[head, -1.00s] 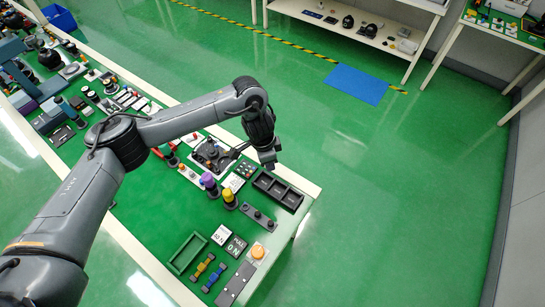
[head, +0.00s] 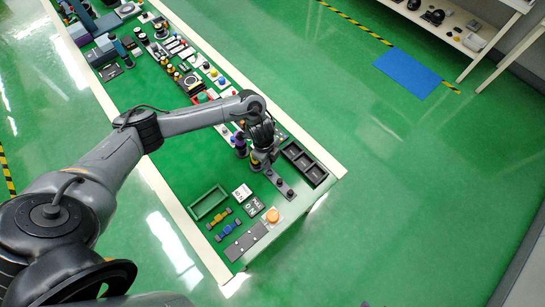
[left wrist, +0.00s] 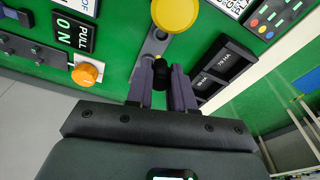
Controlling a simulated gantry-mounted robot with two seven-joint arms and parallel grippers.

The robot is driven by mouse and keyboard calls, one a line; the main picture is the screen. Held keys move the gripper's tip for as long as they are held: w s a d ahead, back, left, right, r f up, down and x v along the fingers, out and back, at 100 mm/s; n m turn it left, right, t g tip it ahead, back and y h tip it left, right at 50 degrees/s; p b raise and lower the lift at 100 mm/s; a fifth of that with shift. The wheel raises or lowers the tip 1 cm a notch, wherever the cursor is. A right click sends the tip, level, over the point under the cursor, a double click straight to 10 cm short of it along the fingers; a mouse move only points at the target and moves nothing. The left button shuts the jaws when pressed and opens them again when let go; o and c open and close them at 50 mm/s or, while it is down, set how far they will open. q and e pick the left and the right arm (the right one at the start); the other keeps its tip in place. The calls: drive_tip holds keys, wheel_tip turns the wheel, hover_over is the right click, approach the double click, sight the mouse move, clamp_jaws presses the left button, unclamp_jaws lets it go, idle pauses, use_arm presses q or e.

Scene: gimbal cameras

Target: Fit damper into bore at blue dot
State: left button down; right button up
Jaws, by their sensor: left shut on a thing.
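My left gripper (head: 264,160) is over the right end of the bench, at a grey strip (head: 289,194) with black knobs. In the left wrist view its two purple-grey fingers (left wrist: 162,82) are shut on a small black part (left wrist: 161,73), which shows between the tips. Behind it lies the grey strip (left wrist: 150,50), with a dark round spot near the yellow-topped cylinder. I cannot tell whether the black part is clear of the strip, or whether it is the damper. No blue dot can be made out. My right gripper is not in view.
A yellow-topped cylinder (left wrist: 175,13) stands close beyond the fingers. A black compartment tray (left wrist: 222,65) lies to the right. An orange button (left wrist: 88,73) and a PULL ON plate (left wrist: 75,32) lie to the left. A green tray (head: 207,203) sits farther along the bench.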

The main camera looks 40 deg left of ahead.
use_arm(q)
drive_tip(key=shift+r, duration=0.1)
idle(0.3)
drive_tip(key=shift+p, duration=0.45)
drive_tip(key=shift+f+b, duration=2.1)
drive_tip(key=shift+f, duration=0.9)
drive_tip(key=shift+p, duration=0.35)
drive_tip(key=shift+p, duration=0.4)
drive_tip(key=shift+f+b, duration=0.65)
drive_tip(key=shift+f, duration=0.2)
